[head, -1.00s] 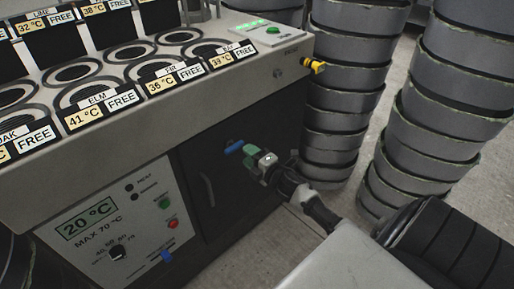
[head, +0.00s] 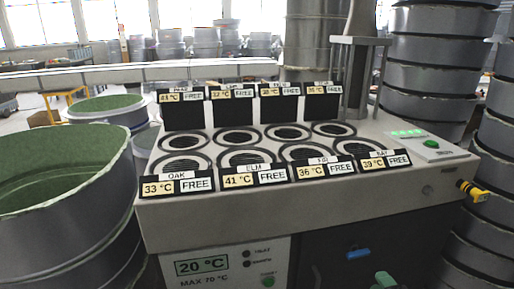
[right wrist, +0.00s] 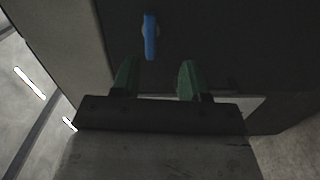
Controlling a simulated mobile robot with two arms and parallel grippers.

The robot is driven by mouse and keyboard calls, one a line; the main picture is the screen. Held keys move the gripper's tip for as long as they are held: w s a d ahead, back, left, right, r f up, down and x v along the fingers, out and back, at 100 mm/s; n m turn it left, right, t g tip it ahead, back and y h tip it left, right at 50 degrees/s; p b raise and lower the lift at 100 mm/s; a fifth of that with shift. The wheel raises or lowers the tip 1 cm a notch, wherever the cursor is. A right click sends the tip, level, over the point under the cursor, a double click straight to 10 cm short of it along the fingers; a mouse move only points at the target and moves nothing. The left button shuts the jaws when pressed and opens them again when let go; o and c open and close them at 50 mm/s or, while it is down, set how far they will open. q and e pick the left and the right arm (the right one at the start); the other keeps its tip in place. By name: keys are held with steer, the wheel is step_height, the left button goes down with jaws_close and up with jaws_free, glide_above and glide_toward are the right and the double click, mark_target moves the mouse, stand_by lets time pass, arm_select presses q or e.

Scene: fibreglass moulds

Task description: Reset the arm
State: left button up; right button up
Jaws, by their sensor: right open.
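My right gripper (head: 385,280) shows only as a green fingertip part at the bottom edge of the head view, in front of the machine's dark door. In the right wrist view its two green fingers (right wrist: 157,80) stand apart with nothing between them. A blue handle (right wrist: 150,36) on the dark panel lies beyond the fingers, apart from them. The same blue handle (head: 358,254) shows up and left of the gripper in the head view. My left gripper is in no view.
The machine (head: 210,215) has several round wells with name, temperature and FREE labels, and a display (head: 201,267) reading 20 °C. A yellow valve handle (head: 472,191) juts out at right. A green-lined mould (head: 70,190) stands left; stacked grey moulds (head: 440,50) stand right.

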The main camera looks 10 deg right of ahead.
steer(key=s+a+f+m+g+h+p, duration=0.15)
steer(key=s+f+m+g, duration=0.45)
steer(key=f, duration=0.6)
steer(key=s+a+f+m+g+h+p, duration=0.1)
steer(key=s+a+f+m+g, duration=0.15)
steer(key=s+f, duration=0.8)
steer(key=s+a+f+m+g, duration=0.2)
steer(key=s+a+f, duration=0.2)
steer(key=s, duration=0.4)
steer(key=s+a+f+m+g+y+p, duration=0.1)
steer(key=s+a+f+m+g, duration=0.1)
steer(key=s+f, duration=0.4)
steer(key=s+a+f+m+g+p, duration=0.1)
steer(key=s+a+f+m+g, duration=0.2)
steer(key=s, duration=0.9)
step_height(320, 180, down, 3)
steer(key=a+g, duration=0.1)
steer(key=a, duration=0.1)
steer(key=shift+s+a+r, duration=0.15)
steer(key=shift+a+r, duration=0.05)
steer(key=shift+a, duration=0.2)
